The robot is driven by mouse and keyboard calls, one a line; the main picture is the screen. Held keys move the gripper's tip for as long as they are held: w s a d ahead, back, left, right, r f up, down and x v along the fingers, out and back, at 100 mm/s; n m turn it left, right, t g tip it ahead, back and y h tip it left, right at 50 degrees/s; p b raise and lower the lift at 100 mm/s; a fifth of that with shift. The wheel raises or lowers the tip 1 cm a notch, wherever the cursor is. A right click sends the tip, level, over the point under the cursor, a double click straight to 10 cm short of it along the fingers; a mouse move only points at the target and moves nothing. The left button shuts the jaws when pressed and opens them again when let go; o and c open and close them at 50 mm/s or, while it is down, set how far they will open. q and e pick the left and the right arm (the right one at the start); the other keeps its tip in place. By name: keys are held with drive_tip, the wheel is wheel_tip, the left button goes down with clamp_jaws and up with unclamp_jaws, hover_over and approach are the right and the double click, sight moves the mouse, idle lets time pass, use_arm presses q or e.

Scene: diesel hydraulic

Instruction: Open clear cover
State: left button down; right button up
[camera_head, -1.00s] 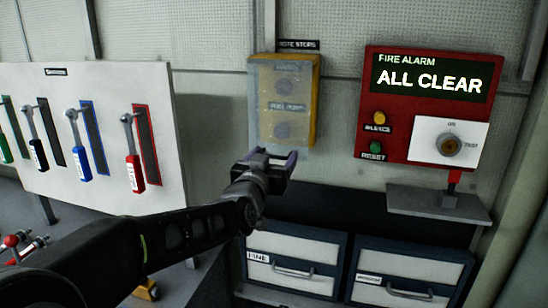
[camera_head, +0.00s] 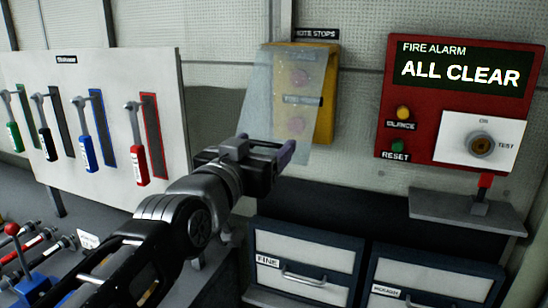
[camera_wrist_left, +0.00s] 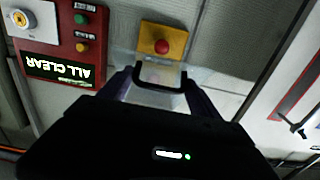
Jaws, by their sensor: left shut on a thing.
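The clear cover (camera_head: 258,105) is a see-through pane on the yellow remote-stops box (camera_head: 325,110) on the wall. It stands tilted out from the box, hinged near its top, with its lower edge away from the box. Two reddish buttons show blurred through it. My left gripper (camera_head: 283,153) is at the cover's lower edge and is shut on it. In the left wrist view, the gripper (camera_wrist_left: 160,85) has the pale pane between its fingers, with the yellow box (camera_wrist_left: 178,38) and one red button (camera_wrist_left: 162,47) beyond. My right gripper is not in view.
The red fire alarm panel (camera_head: 440,170) is right of the box, with a small grey shelf (camera_head: 465,212) below it. Labelled drawers (camera_head: 303,262) are underneath.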

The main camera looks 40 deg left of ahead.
use_arm(q)
drive_tip(key=s+d+r+g+h+p, duration=0.1)
drive_tip(key=s+r+g+p, duration=0.2)
drive_tip(key=r, duration=0.5)
drive_tip(key=s+d+r+g+h+p, duration=0.1)
drive_tip(key=s+r+g+p, duration=0.1)
drive_tip(key=r+p, duration=0.2)
drive_tip(key=shift+s+r+g, duration=0.4)
drive_tip(key=shift+r, duration=1.5)
drive_tip(key=c, duration=0.5)
unclamp_jaws()
drive_tip(key=shift+o, duration=0.4)
drive_tip(key=shift+w+f, duration=0.1)
drive_tip(key=shift+w, duration=0.15)
drive_tip(key=v, duration=0.8)
